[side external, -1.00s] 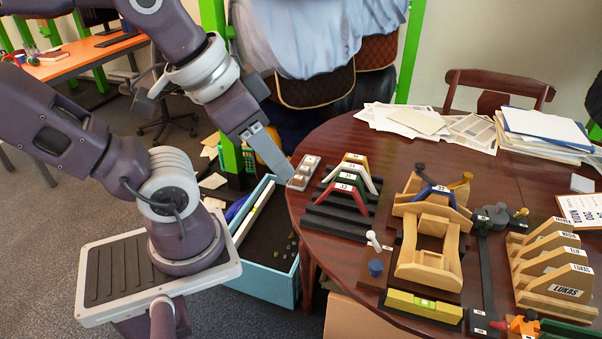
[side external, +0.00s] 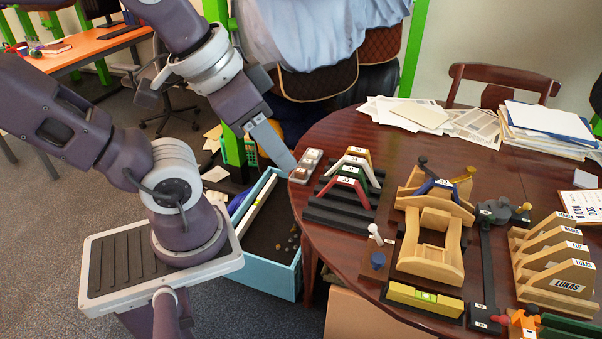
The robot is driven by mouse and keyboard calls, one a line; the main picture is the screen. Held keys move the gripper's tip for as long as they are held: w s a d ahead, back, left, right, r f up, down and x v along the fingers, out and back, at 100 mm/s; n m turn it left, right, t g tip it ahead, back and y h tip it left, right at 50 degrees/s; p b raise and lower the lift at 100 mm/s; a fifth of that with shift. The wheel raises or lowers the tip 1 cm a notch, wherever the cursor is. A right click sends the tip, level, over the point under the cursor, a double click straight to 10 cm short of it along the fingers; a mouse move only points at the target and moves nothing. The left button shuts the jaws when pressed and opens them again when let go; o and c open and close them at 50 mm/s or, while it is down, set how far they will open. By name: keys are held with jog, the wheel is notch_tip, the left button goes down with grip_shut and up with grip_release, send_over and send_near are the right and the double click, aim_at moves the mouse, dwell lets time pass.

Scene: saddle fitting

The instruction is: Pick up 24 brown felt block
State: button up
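A small light tray (side external: 313,154) at the left edge of the round table holds a few small grey-brown blocks (side external: 305,166). They may be the felt blocks. No number 24 can be read on them, so I cannot tell which one is block 24. My gripper (side external: 289,165) points down and right, its tip just left of the tray at the table edge. I see its fingers from the side as one grey bar, and I cannot see a gap or anything held between them.
On the round table (side external: 330,130) stand a black ribbed rack (side external: 345,208) with coloured saddle-shaped pieces, a wooden saddle stand (side external: 432,245), a yellow level (side external: 425,299) and name-labelled wooden holders (side external: 555,265). Papers (side external: 545,125) lie behind. A blue open box (side external: 268,277) stands below the left edge.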

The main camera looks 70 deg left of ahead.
jog(key=w+a+m+g+y, duration=0.1)
jog(key=w+a, duration=0.2)
jog(key=w, duration=0.2)
jog(key=w+a+m+g, duration=0.1)
jog(key=w+a, duration=0.2)
jog(key=w, duration=0.3)
jog(key=m+g+h, duration=0.1)
jog(key=m+g, duration=0.3)
jog(key=m, duration=0.3)
send_over(301, 170)
jog(key=f, duration=2.9)
jog(key=shift+s+a+f, duration=0.1)
jog(key=shift+s+a, duration=0.1)
jog(key=f, duration=0.6)
jog(key=shift+w+d+f, duration=0.15)
jog(key=shift+w+f, duration=0.1)
grip_shut()
